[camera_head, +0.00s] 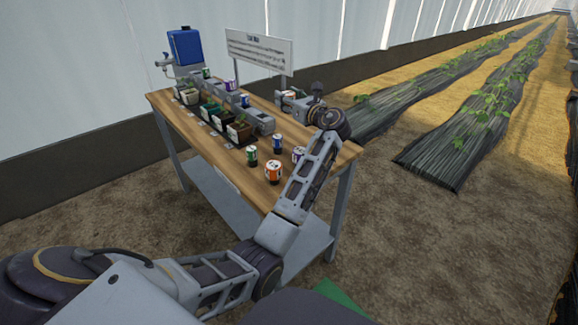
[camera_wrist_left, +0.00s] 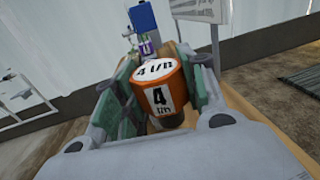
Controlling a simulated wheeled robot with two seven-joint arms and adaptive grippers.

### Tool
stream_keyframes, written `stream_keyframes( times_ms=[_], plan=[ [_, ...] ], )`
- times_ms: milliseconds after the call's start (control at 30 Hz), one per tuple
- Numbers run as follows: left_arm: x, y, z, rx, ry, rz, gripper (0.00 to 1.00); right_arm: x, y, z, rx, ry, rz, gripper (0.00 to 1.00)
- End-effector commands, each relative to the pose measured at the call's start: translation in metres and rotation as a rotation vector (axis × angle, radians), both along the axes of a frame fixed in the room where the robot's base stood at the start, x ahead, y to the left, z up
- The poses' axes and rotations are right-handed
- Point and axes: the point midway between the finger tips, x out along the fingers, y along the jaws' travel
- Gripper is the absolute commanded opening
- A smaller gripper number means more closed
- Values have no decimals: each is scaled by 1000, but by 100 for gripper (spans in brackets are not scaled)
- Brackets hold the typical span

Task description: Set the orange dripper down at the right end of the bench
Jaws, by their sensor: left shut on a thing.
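My left gripper (camera_wrist_left: 155,100) is shut on an orange dripper (camera_wrist_left: 166,96) with a white top and a white label reading 4 l/h. The dripper sits between the green finger pads. In the head view my left arm reaches over the right end of the wooden bench (camera_head: 222,152), and the gripper (camera_head: 291,99) points toward the sign. My right gripper is not in view.
Green (camera_head: 251,156) and purple (camera_head: 298,154) drippers stand near the second orange one. A blue tank (camera_head: 185,47) and white sign (camera_head: 259,50) stand behind. Bare wood shows around the front drippers.

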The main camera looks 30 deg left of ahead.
Motion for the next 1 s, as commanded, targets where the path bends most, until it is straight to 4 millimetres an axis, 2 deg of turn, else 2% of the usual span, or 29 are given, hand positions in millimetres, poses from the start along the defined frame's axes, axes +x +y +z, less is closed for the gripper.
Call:
stream_keyframes(
  times_ms=[500,1000],
  plan=[
    [4,-5,-16,0,0,78,18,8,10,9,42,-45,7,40],
    [4,-13,-24,-1,1,129,18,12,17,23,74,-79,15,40]
  ],
)
